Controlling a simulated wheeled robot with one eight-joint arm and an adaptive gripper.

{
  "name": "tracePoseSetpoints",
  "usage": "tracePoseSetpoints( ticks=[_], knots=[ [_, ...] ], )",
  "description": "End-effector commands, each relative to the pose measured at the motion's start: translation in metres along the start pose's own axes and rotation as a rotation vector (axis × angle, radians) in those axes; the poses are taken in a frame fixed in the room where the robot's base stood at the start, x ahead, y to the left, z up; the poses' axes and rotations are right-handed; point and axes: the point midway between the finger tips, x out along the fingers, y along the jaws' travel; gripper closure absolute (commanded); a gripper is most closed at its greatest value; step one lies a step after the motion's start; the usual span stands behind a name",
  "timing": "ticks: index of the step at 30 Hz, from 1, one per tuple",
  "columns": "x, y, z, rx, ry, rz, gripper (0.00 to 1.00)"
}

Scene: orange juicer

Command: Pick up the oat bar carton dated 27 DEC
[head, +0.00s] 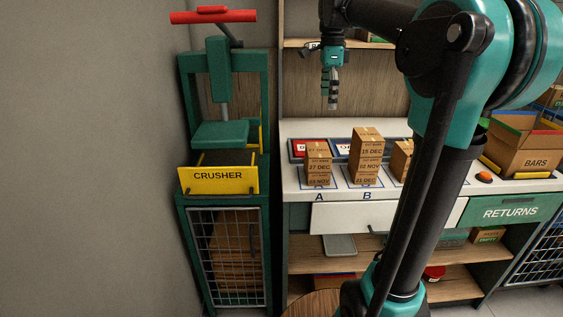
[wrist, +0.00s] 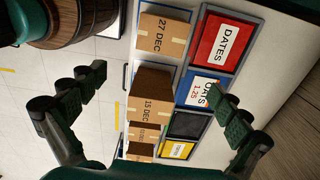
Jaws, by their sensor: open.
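The carton dated 27 DEC (head: 318,160) is a brown box on top of stack A, above a carton that seems to read 03 NOV (head: 318,180). In the wrist view the 27 DEC carton (wrist: 163,36) lies at the upper middle. My gripper (head: 332,101) is open and empty, hanging above the counter, higher than the stacks. In the wrist view its fingers (wrist: 161,88) are spread wide, with the 15 DEC carton (wrist: 150,112) showing between and below them.
Stack B (head: 367,152) stands right of stack A, topped by 15 DEC. A further carton (head: 401,160) is partly hidden by my arm. A red DATES tray (wrist: 216,43) lies behind. The green crusher (head: 221,130) stands left, the RETURNS drawer (head: 510,212) right.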

Motion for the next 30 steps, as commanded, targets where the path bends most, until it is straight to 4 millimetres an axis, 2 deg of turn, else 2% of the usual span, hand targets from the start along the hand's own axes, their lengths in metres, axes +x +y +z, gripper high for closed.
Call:
tracePoseSetpoints(
  ticks=[5, 18, 21, 30],
  knots=[
    [0.009, 0.0, -0.001, 0.016, -0.006, 0.002, 0.0],
    [0.093, 0.0, 0.0, 0.014, -0.006, 0.001, 0.0],
    [0.107, 0.0, 0.0, 0.014, -0.006, 0.001, 0.0],
    [0.129, -0.001, 0.001, 0.013, -0.006, 0.001, 0.0]
  ],
)
